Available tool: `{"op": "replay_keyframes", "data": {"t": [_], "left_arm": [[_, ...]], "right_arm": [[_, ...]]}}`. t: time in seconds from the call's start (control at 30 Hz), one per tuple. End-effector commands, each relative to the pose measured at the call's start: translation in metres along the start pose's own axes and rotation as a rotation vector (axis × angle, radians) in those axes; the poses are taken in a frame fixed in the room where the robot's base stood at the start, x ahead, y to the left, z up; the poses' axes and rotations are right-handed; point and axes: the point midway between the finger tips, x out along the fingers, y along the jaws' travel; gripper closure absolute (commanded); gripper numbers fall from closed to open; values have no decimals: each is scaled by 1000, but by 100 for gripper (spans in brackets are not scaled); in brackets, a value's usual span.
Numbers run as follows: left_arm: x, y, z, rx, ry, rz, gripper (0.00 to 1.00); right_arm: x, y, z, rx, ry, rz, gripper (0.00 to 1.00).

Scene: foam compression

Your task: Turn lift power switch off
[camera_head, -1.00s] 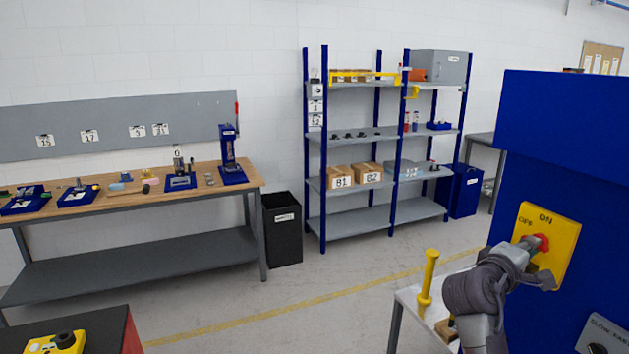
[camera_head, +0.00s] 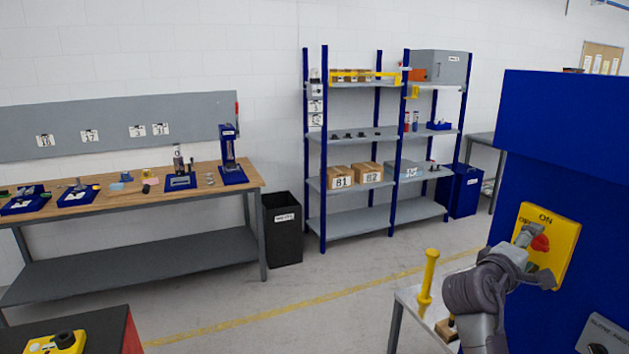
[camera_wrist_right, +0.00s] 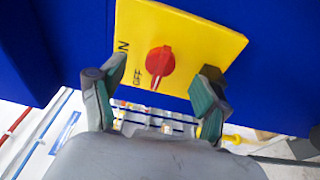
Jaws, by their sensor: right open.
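The lift power switch is a red rotary knob (camera_head: 541,243) on a yellow plate (camera_head: 562,250) marked ON and OFF, fixed to a blue cabinet. In the right wrist view the knob (camera_wrist_right: 160,62) has a raised ridge and shows between the fingertips. My right gripper (camera_head: 538,258) is at the plate with its fingers spread around the knob. In the wrist view this gripper (camera_wrist_right: 163,74) has a gap on both sides of the knob. In the head view a finger partly covers the OFF label. My left gripper is not in view.
The blue cabinet (camera_head: 590,150) fills the right side. A yellow post (camera_head: 428,284) stands on a small table (camera_head: 408,298) left of my right arm. A workbench (camera_head: 120,200), black bin (camera_head: 282,228) and shelves (camera_head: 350,227) stand farther back. The floor between is clear.

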Motion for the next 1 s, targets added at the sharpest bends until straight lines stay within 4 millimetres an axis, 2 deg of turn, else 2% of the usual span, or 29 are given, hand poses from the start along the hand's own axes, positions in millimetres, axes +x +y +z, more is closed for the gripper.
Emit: {"op": "replay_keyframes", "data": {"t": [0.27, 1.0], "left_arm": [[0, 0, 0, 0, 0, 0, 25], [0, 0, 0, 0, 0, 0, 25]], "right_arm": [[-2, 0, -1, 0, 1, 0, 25], [-60, 0, -13, 1, 2, -1, 25]]}}
